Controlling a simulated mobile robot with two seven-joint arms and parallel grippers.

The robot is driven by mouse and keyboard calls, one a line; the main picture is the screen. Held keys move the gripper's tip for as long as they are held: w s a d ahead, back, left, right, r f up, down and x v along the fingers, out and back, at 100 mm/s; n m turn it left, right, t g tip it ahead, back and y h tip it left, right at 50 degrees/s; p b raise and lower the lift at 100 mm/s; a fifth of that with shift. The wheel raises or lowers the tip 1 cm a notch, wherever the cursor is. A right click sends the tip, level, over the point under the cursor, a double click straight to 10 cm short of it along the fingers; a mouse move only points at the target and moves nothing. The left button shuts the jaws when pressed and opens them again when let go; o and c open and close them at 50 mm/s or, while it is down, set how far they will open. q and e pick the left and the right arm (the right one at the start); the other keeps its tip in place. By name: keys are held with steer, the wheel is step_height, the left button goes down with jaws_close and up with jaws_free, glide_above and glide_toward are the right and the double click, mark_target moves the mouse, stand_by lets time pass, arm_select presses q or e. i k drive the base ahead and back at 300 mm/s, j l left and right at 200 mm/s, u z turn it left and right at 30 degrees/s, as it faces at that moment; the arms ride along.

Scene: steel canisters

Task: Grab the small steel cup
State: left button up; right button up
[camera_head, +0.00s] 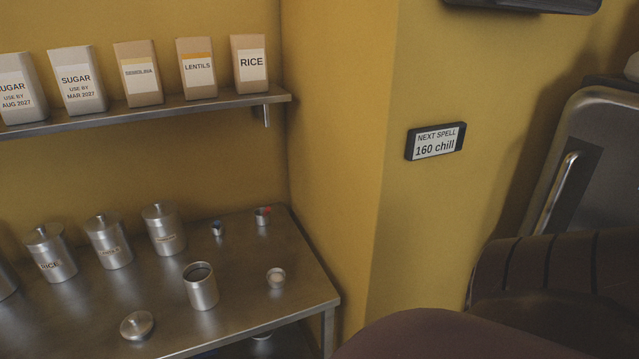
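A small steel cup (276,283) with something pale inside stands on the steel table, near its right edge. Two more small steel vessels stand at the back right: one with a dark and blue top (218,231), one with a red bit at its rim (263,219). They are too small to make out fully. An open steel canister (203,293) stands left of the nearest cup, apart from it. A round steel lid (137,325) lies on the table at the front. Neither of my grippers is in view.
Lidded canisters (109,243) stand along the back left of the steel table (240,260). A wall shelf (150,108) above holds several paper bags (250,65). A wall sign (435,142) reads "160 chill". The tabletop around the nearest cup is clear.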

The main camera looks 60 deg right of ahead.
mark_target(276, 277)
steer(key=z, duration=1.35)
